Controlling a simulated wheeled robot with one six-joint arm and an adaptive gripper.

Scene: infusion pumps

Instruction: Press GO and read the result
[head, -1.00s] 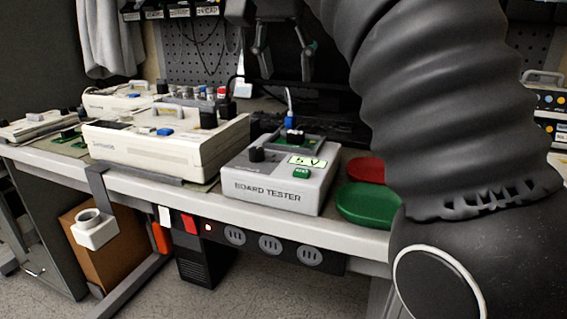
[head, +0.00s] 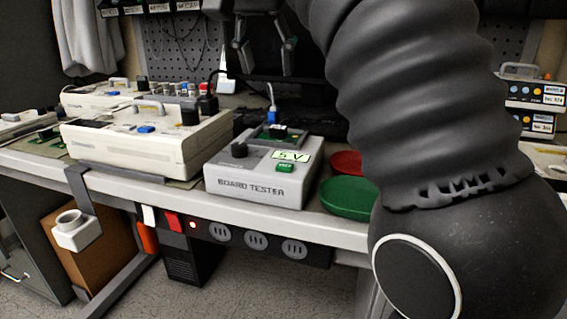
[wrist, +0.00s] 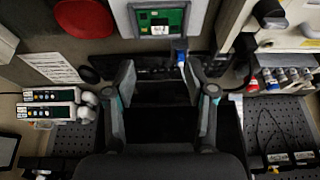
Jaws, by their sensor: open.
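A green dish (head: 349,196) and a red dish (head: 346,162) are right of the tester. A large beige instrument (head: 140,150) with knobs stands close on its left. Stacked pumps (head: 533,108) are at far right. A pegboard (head: 180,45) is behind.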

